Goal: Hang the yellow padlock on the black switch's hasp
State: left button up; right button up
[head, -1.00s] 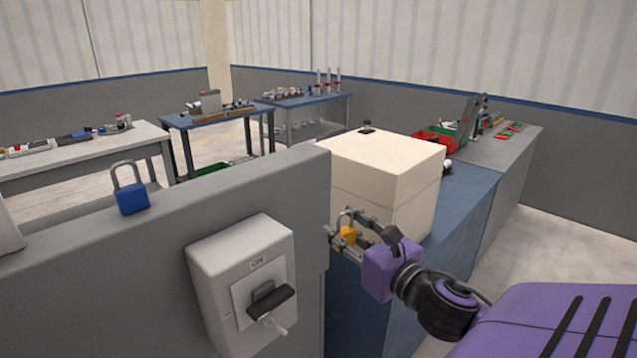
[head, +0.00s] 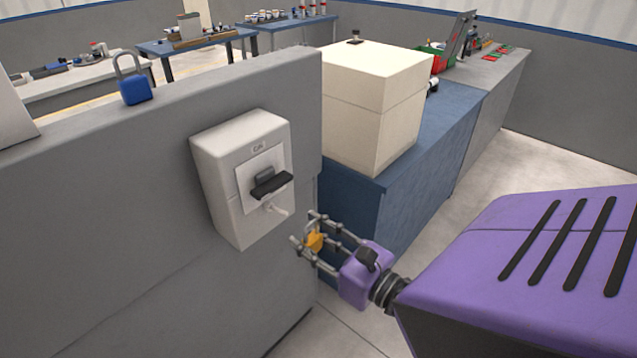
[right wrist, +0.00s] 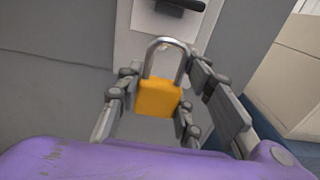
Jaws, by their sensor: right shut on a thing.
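The yellow padlock (head: 314,241) is held in my right gripper (head: 303,228). In the right wrist view the yellow padlock (right wrist: 158,97) sits between the fingers, upright, with its silver shackle pointing up. The black switch (head: 271,183) is on a white box (head: 240,165) on the grey panel. In the right wrist view the black handle (right wrist: 180,5) shows at the top edge. My left gripper is not in view.
A blue padlock (head: 135,90) stands on top of the grey panel (head: 100,200). A large cream box (head: 370,100) sits on the blue bench (head: 440,140) right of the panel. Open floor lies at the right.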

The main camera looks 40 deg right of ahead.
aim_at(268, 213)
jog(key=shift+w+a, duration=0.15)
jog(key=shift+w, duration=0.45)
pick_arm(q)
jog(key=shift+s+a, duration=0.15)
pick_arm(e)
jog(key=shift+w+a+f, duration=0.1)
jog(key=shift+w+f, duration=0.1)
jog(key=shift+w, duration=1.2)
jog(key=shift+w+a+f, duration=0.1)
jog(key=shift+w+f, duration=0.1)
jog(key=shift+w, duration=1.25)
jog(key=shift+w+a+f, duration=0.1)
jog(key=shift+w+f, duration=0.1)
jog(key=shift+w, duration=1.2)
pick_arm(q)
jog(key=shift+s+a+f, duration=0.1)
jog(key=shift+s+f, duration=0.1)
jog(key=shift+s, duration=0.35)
